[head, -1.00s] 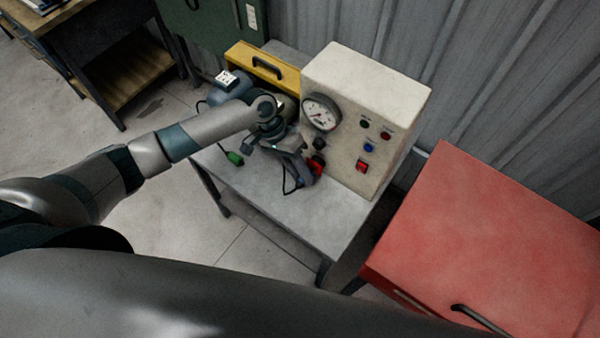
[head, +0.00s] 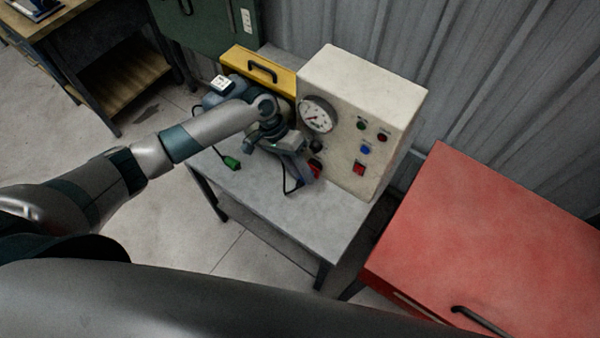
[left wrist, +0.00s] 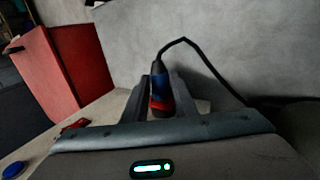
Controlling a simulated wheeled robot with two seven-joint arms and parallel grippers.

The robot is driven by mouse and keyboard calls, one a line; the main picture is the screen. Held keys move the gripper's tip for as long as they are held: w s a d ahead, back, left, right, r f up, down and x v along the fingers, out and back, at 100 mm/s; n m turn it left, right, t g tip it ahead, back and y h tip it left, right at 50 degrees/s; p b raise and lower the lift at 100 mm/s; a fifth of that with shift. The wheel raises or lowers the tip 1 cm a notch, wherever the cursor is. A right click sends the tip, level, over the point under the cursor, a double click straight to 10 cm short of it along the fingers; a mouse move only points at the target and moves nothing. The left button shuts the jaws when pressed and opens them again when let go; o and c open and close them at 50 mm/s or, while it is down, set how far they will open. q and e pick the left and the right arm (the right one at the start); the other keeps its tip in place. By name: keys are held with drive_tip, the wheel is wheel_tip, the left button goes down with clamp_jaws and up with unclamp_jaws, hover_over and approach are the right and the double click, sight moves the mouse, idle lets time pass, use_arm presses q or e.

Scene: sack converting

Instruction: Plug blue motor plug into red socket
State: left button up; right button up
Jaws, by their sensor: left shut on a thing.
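My left gripper (head: 303,178) is shut on the blue motor plug, close to the front of the beige panel box. In the left wrist view the blue plug (left wrist: 158,77) sits between the fingers (left wrist: 160,92), with a black cable leaving its far end. The red socket (head: 316,169) shows low on the panel beside the fingertips, partly hidden by them. A red part (left wrist: 160,104) shows at the plug's near end in the wrist view. I cannot tell whether the plug is inside the socket or only against it. My right gripper is not in view.
The panel (head: 350,100) carries a gauge (head: 318,114), small buttons and a red switch (head: 359,168). A green plug (head: 232,162) lies on the grey table (head: 300,212). The blue-grey motor (head: 215,97) and yellow case (head: 262,69) stand behind my arm. A red cabinet (head: 490,230) stands right.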

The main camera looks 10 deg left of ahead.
use_arm(q)
drive_tip(key=o, duration=1.1)
drive_tip(key=shift+b+v, duration=0.4)
drive_tip(key=shift+v, duration=0.4)
drive_tip(key=shift+b+v, duration=2.35)
drive_tip(key=shift+v, duration=5.55)
drive_tip(key=shift+w, duration=0.15)
